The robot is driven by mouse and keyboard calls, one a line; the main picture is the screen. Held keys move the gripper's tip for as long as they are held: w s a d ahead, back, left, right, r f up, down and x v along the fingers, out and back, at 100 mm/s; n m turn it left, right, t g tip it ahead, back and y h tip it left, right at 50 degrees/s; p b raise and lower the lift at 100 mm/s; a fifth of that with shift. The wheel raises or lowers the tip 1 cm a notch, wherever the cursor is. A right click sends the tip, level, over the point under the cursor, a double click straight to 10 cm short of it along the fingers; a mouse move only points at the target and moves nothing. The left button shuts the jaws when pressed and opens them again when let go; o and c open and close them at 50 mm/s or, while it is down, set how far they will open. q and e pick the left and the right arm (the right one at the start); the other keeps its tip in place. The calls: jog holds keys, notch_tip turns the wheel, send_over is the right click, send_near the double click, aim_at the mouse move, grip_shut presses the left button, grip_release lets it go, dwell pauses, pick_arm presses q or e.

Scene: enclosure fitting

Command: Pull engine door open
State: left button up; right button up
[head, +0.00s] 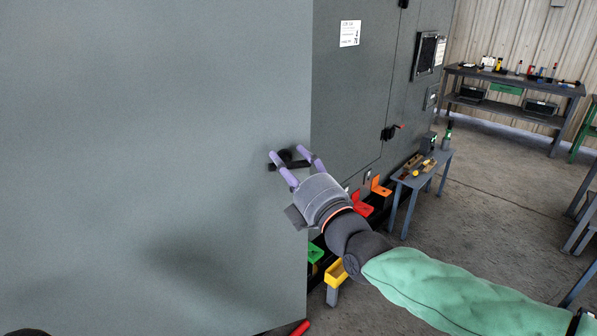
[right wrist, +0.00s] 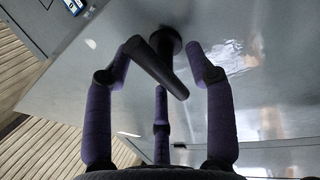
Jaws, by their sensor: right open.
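The engine door (head: 150,120) is a large plain grey panel filling the left half of the head view. Its right edge stands out in front of the grey enclosure face (head: 350,100). A black lever handle (head: 292,164) sits near that edge. My right gripper (head: 287,153) is at the handle with its purple fingers spread. In the right wrist view, the handle (right wrist: 160,66) slants between the open fingers (right wrist: 163,50), which are not closed on it. Contact cannot be told. My left gripper is not in view.
A small grey bench (head: 425,170) with tools stands beside the enclosure. A workbench (head: 510,85) stands at the back wall. The floor (head: 470,220) between is open.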

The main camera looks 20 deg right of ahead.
jog(key=v, duration=1.2)
